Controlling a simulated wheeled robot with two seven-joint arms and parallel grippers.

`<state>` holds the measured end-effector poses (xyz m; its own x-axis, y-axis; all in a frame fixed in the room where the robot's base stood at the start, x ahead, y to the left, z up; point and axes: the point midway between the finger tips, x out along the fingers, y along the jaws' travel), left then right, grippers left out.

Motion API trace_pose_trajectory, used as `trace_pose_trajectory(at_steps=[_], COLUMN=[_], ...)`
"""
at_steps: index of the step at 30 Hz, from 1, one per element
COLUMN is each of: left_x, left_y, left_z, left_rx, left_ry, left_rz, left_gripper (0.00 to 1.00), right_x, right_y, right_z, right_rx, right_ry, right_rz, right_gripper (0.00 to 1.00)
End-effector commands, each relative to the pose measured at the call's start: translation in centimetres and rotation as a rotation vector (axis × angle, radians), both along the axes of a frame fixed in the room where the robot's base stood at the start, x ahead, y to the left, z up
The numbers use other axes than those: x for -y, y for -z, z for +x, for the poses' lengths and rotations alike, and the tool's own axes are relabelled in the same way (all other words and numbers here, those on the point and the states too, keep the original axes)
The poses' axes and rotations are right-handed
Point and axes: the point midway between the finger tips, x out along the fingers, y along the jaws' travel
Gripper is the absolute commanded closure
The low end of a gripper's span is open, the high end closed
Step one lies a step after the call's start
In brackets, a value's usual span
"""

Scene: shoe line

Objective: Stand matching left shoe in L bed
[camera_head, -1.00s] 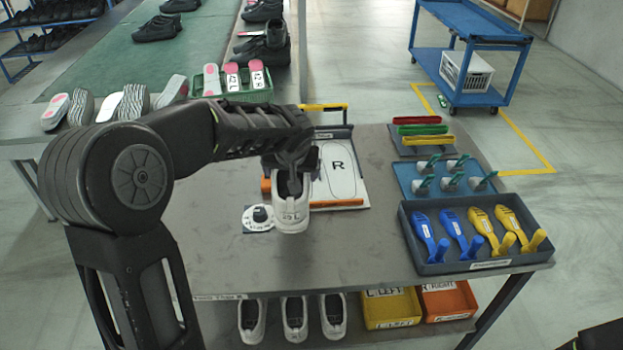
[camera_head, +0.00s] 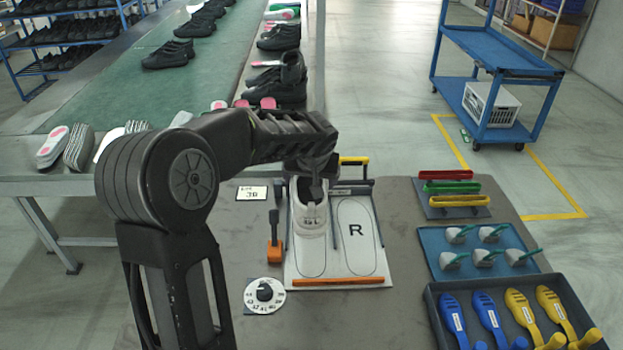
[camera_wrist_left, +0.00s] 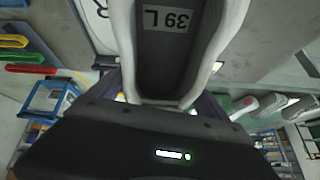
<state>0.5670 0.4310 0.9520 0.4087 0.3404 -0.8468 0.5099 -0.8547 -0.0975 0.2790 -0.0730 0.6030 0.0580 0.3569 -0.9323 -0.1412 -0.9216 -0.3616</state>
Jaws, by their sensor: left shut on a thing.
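My left gripper (camera_head: 312,180) is shut on a white shoe (camera_head: 311,217) at its opening. In the left wrist view the shoe (camera_wrist_left: 183,50) fills the top middle, and a label in it reads "39 L". The shoe is over the L side of the white bed board (camera_head: 308,262), left of the foot outline marked R (camera_head: 355,245). The L mark is hidden; only the near end of its outline shows. I cannot tell whether the shoe touches the board. My right gripper is not in view.
An orange-based lever (camera_head: 275,250), a size dial (camera_head: 264,295) and a card (camera_head: 252,193) stand left of the board. An orange bar (camera_head: 338,282) runs along its near edge.

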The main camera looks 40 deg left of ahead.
Motion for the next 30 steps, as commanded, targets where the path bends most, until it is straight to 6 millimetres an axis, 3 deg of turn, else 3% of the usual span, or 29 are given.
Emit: trace_pose_trajectory(at_steps=[11, 30], left_x=[0.0, 0.0], left_y=[1.4, 6.9], left_z=[0.0, 0.0], left_rx=[0.001, 0.001], left_ry=[-0.001, 0.0], left_rz=[0.0, 0.001], left_gripper=[0.71, 0.71], right_x=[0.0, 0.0], right_y=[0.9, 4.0], right_z=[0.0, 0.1], right_rx=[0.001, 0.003], right_ry=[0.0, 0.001], right_rz=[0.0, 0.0], right_gripper=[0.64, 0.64])
